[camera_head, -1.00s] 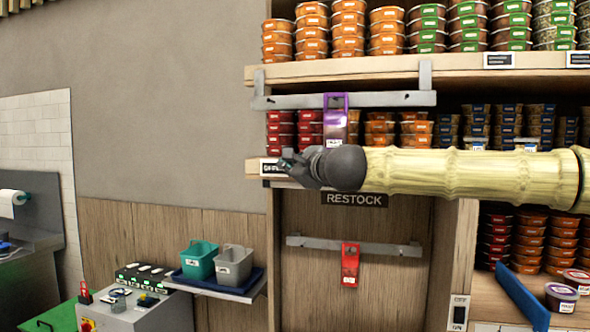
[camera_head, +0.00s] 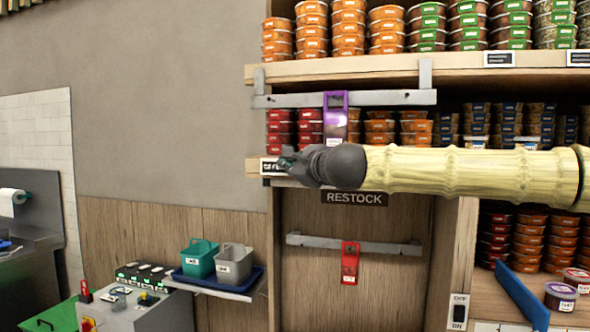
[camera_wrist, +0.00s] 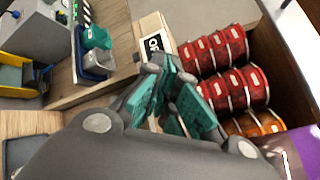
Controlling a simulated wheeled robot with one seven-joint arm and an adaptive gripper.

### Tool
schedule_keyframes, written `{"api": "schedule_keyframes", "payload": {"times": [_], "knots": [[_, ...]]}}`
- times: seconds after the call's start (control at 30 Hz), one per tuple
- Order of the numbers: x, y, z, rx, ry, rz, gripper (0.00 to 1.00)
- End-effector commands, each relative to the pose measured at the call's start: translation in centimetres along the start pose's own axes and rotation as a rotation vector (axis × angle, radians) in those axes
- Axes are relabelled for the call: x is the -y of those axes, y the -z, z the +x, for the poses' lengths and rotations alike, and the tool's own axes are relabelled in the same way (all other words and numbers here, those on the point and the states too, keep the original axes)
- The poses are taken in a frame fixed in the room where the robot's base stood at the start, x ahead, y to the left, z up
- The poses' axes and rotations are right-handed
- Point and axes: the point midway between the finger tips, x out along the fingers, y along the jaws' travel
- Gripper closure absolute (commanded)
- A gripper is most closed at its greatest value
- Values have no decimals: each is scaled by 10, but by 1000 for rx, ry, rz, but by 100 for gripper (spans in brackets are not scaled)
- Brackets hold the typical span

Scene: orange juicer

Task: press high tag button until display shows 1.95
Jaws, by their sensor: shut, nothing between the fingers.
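The purple tag (camera_head: 335,117) hangs from the upper rail in front of the red and orange tubs. Its writing is too small to read. A red tag (camera_head: 350,263) hangs from the lower rail. My gripper (camera_head: 284,163) is left of and below the purple tag, pointing left, apart from it. In the wrist view the teal fingers (camera_wrist: 168,97) are shut and empty, in front of the shelf edge. A purple surface (camera_wrist: 299,152), likely the same tag, shows at the lower right, beside the gripper. I cannot make out a button or a display value.
The upper rail (camera_head: 385,98) and shelf edge (camera_head: 480,73) lie above my arm. Red tubs (camera_wrist: 238,92) stand close to the fingers in the wrist view. A RESTOCK sign (camera_head: 354,198) sits below. The wall (camera_head: 160,120) to the left is clear.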

Motion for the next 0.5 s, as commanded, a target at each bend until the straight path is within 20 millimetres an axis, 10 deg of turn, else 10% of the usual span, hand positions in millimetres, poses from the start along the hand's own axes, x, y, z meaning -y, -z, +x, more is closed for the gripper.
{"api": "schedule_keyframes", "payload": {"times": [0.5], "knots": [[2, 2, 3, 0, 0, 0, 100]]}}
